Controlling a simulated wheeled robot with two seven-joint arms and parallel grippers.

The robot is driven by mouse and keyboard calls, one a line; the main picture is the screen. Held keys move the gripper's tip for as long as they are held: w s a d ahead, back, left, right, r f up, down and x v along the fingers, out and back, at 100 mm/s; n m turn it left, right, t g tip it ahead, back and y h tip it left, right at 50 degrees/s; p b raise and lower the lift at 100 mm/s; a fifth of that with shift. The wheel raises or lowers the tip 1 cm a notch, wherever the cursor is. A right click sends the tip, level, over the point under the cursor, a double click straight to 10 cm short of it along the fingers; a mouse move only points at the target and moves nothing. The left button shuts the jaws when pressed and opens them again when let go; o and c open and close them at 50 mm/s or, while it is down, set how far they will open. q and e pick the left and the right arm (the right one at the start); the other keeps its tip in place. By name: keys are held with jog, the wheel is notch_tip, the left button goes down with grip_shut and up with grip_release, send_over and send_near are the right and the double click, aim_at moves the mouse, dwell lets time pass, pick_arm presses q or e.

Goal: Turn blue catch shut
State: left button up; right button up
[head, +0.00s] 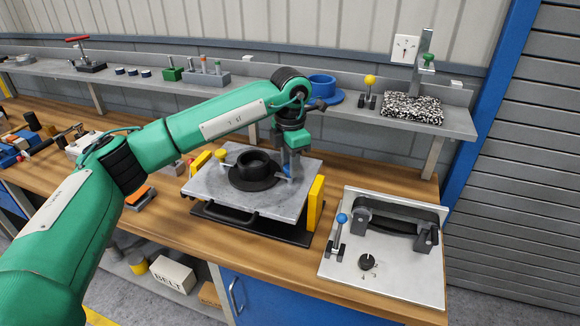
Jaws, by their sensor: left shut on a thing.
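The grey pallet plate (215,183) lies on the bench with a black ring-shaped clutch part (254,170) at its middle. The blue catch (287,171) is at the plate's right side, mostly hidden behind my left gripper's fingers. My left gripper (291,174) points down at it and is shut on it. A yellow catch (221,155) stands at the plate's left side. I cannot tell how far the blue catch is turned. My right gripper is out of view.
Yellow blocks (315,202) flank the pallet. To the right, a metal panel (400,278) carries a blue-knobbed lever (341,219), a black dial (367,262) and a black handle. A shelf (340,104) behind holds a blue cup (322,86) and a yellow-knobbed lever (370,82).

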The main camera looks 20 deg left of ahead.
pick_arm(q)
jog(key=shift+r, duration=0.1)
dwell(0.3)
jog(key=o, duration=1)
jog(key=shift+c, duration=0.2)
